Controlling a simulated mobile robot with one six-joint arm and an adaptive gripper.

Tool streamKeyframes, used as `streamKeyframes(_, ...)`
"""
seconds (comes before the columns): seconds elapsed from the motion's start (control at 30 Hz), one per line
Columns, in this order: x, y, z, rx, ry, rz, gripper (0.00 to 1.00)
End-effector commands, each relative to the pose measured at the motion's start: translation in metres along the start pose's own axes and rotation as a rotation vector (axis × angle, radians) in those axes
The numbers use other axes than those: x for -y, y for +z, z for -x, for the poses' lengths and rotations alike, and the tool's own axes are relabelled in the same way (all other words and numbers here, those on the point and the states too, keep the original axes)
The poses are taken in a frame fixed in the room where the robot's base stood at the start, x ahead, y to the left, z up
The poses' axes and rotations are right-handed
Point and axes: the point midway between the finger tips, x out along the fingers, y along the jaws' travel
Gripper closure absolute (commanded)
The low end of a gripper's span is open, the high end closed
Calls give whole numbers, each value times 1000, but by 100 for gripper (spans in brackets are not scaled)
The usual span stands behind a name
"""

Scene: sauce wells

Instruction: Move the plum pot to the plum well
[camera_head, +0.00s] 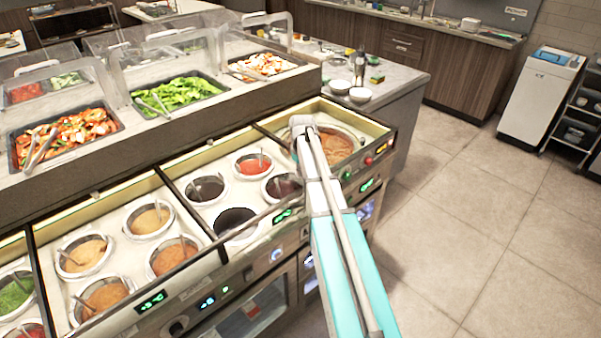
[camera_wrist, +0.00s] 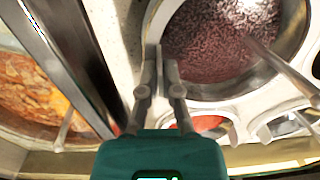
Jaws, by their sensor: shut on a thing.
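The plum pot (camera_wrist: 225,40) is a round metal pot of dark purple, grainy sauce with a ladle in it. My gripper (camera_wrist: 160,58) is shut on its rim at the left side in the wrist view. In the head view the plum pot (camera_head: 280,188) is partly hidden by my arm, right of centre in the middle counter section, and my fingers are hidden. I cannot tell whether it is raised. A dark round well (camera_head: 235,222) without a ladle, seemingly empty, lies in front and to its left; I see no label naming it.
A red sauce pot (camera_head: 253,165) and another dark sauce pot (camera_head: 207,189) stand close by. A metal divider (camera_wrist: 75,60) separates the section with a large brown-orange pot (camera_head: 335,148). Several orange sauce pots fill the section at left. Salad trays stand behind on a raised shelf.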

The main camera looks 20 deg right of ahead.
Motion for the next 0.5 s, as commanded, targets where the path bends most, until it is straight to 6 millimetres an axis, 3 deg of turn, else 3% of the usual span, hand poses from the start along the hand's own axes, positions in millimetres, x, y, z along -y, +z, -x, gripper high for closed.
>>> streamKeyframes(0.5,0,0,-6,0,-1,0,100)
